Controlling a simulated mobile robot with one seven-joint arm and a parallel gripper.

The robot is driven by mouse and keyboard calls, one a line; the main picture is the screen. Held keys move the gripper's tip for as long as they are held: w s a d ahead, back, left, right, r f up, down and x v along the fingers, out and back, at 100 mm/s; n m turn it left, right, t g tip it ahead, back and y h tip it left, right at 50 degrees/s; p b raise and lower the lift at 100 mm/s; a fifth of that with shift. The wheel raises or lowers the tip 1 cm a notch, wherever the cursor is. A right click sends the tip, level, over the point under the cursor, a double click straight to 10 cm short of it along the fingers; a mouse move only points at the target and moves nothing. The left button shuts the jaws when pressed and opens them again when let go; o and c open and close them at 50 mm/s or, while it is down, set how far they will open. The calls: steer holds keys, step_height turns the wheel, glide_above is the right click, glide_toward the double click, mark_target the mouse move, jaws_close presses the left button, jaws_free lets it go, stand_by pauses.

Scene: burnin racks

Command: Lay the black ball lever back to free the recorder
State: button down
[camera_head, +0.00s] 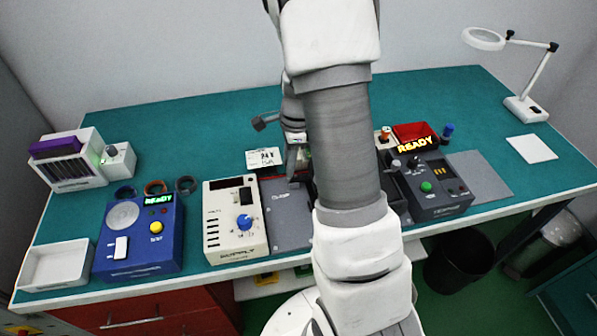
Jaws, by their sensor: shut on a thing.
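My gripper (296,168) is small and dark in the head view, just left of my thick arm, which covers much of it. It points down at the back of a grey plate (290,222) in the middle of the bench. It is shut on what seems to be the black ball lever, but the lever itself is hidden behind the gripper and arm. I cannot make out the lever's angle. The recorder cannot be told for sure; the area behind my arm is hidden.
A cream supply box (233,246) with a blue knob stands left of the plate. Beyond it are a blue READY box (140,262) and a white tray (55,266). A dark READY box (436,208) and a red bin (414,131) stand right of my arm.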

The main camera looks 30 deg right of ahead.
steer(key=shift+w+a+f, duration=0.15)
steer(key=shift+a, duration=0.35)
steer(key=shift+w+a+f, duration=0.1)
steer(key=shift+a+f, duration=0.05)
steer(key=shift+a, duration=0.35)
steer(key=shift+a+f, duration=0.1)
steer(key=shift+a, duration=0.15)
steer(key=shift+w+a+f, duration=0.15)
steer(key=shift+a+f, duration=0.1)
steer(key=shift+a, duration=0.05)
steer(key=shift+w+a+f, duration=0.1)
steer(key=shift+a+f, duration=0.25)
steer(key=shift+f, duration=0.15)
steer(key=shift+a+f, duration=0.3)
steer(key=shift+a, duration=0.05)
steer(key=shift+w+a+f+b, duration=0.1)
steer(key=shift+a+f+b, duration=0.1)
steer(key=shift+f+b, duration=0.25)
steer(key=shift+w+a+f+b, duration=0.1)
steer(key=shift+a+f+b, duration=0.1)
steer(key=shift+f, duration=0.35)
